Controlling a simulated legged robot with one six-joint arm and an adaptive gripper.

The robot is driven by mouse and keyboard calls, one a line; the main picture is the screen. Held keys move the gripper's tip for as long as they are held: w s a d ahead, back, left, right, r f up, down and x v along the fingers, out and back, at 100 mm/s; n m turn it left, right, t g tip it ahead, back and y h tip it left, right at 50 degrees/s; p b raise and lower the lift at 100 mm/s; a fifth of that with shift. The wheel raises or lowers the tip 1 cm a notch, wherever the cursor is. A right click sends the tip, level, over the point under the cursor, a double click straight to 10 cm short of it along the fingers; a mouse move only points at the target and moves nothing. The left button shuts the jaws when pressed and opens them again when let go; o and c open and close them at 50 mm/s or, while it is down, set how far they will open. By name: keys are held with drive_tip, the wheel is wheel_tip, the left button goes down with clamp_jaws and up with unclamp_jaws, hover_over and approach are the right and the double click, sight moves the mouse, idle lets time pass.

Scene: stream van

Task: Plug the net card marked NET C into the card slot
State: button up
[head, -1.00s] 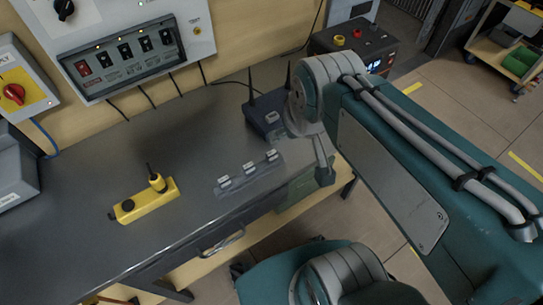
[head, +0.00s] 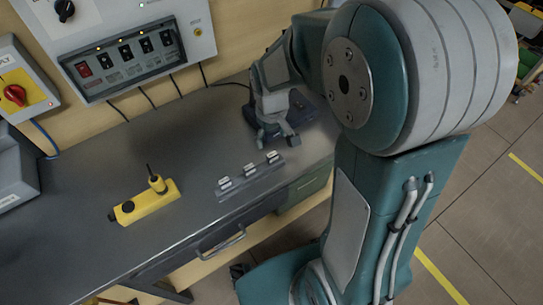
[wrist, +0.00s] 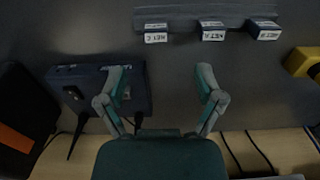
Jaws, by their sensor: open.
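Three small cards stand in a grey rack (head: 250,182) on the bench. In the wrist view the leftmost card (wrist: 155,33) has a label that seems to read NET C; it is the rack's right-end card (head: 272,157) in the head view. The other labels are hard to read. My gripper (head: 278,138) is open and empty, above the bench between the rack and a dark blue router box. In the wrist view the gripper (wrist: 161,72) points toward the rack, short of the cards. The box (wrist: 135,92) has a small socket-like feature on top; I cannot confirm the card slot.
A yellow block (head: 147,203) with a black-tipped knob stands left of the rack. A wall panel with switches (head: 128,55) and a red rotary switch (head: 15,95) are behind the bench. The bench between the yellow block and the back wall is clear.

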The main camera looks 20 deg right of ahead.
sight(272, 154)
wheel_tip(272, 154, down, 4)
drive_tip(key=shift+r, duration=0.15)
drive_tip(key=shift+w+d+f, duration=0.1)
drive_tip(key=shift+w+f, duration=0.1)
drive_tip(key=shift+f, duration=1.15)
drive_tip(key=shift+w+d+f, duration=0.1)
drive_tip(key=shift+w+f, duration=0.05)
drive_tip(key=shift+f, duration=1.2)
drive_tip(key=c, duration=1)
